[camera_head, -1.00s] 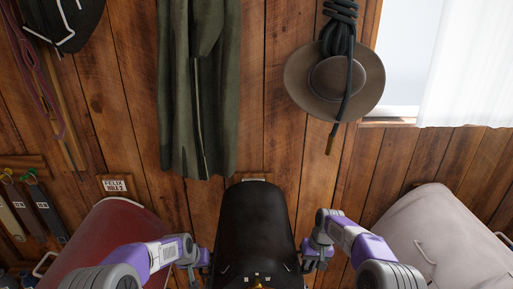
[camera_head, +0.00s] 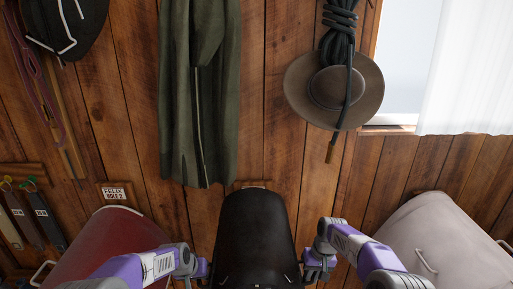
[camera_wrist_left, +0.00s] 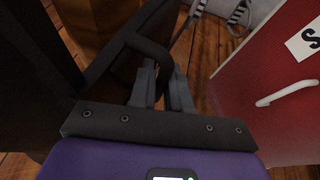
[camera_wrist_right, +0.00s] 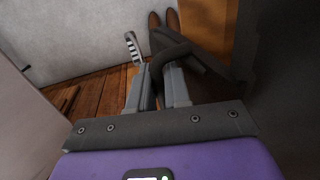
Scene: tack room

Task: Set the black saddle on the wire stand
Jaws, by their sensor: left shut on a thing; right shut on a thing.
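The black saddle (camera_head: 255,240) is at the bottom centre of the head view, between my two grippers, its near end cut off by the frame. My left gripper (camera_head: 204,268) is at its left side. In the left wrist view it is shut on a dark bar or loop (camera_wrist_left: 152,50) beside the saddle. My right gripper (camera_head: 312,264) is at its right side. In the right wrist view it is shut on a similar dark loop (camera_wrist_right: 172,52). I cannot make out a wire stand under the saddle; what supports the saddle is hidden.
A red trunk-like thing (camera_head: 110,240) stands at the left and a pale one (camera_head: 435,240) at the right, close to my arms. A green coat (camera_head: 200,100), a brown hat (camera_head: 365,92) and a black item with white wire (camera_head: 65,25) hang on the wooden wall.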

